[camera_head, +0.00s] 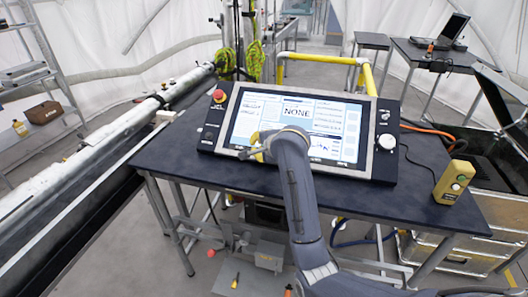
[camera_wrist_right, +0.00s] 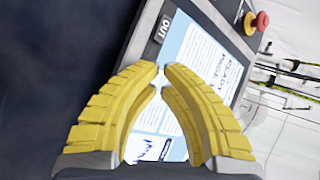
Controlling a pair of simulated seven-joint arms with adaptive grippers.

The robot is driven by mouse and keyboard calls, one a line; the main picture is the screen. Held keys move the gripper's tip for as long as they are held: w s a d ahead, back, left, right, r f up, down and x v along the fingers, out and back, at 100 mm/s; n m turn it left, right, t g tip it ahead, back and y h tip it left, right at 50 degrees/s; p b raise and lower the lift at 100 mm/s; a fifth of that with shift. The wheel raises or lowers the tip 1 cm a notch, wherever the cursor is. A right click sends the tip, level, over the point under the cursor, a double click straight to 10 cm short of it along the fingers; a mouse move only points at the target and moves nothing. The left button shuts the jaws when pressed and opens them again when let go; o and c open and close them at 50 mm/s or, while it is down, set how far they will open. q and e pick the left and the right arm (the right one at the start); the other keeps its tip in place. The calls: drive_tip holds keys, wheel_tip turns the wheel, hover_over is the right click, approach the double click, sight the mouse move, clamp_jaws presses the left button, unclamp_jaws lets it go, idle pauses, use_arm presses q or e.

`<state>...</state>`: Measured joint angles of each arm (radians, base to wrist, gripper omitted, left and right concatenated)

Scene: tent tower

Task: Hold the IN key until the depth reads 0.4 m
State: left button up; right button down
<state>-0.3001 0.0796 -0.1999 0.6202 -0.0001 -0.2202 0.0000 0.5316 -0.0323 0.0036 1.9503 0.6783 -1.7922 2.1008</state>
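The console (camera_head: 300,95) stands on a dark table, its lit screen (camera_head: 258,108) showing "NONE" in large letters at the top. I cannot read a depth value. My right gripper (camera_head: 256,145), with yellow ribbed fingers, is over the lower left of the screen. In the right wrist view its fingertips (camera_wrist_right: 163,70) meet or nearly meet, with nothing held between them. The OUT key (camera_wrist_right: 165,28) is beyond the fingertips, on the panel beside the screen, and nothing touches it. I cannot see the IN key; the fingers may hide it. My left gripper is in neither view.
A red stop button (camera_head: 219,96) is at the console's upper left; it also shows in the wrist view (camera_wrist_right: 260,20). A white knob (camera_head: 387,141) is on its right. A yellow button box (camera_head: 454,184) stands on the table (camera_head: 400,220). A laptop (camera_head: 446,32) is behind.

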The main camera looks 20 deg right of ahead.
drive_tip(key=c, duration=2.1)
unclamp_jaws()
clamp_jaws()
drive_tip(key=shift+w+d+f, duration=0.1)
drive_tip(key=shift+f, duration=0.1)
drive_tip(key=shift+w+f, duration=0.15)
drive_tip(key=shift+f, duration=0.05)
drive_tip(key=shift+w+d+f, duration=0.15)
drive_tip(key=shift+f, duration=0.15)
drive_tip(key=shift+r, duration=0.2)
idle(2.5)
drive_tip(key=shift+s+a+r, duration=0.2)
drive_tip(key=shift+s+r, duration=0.2)
drive_tip(key=shift+r, duration=0.1)
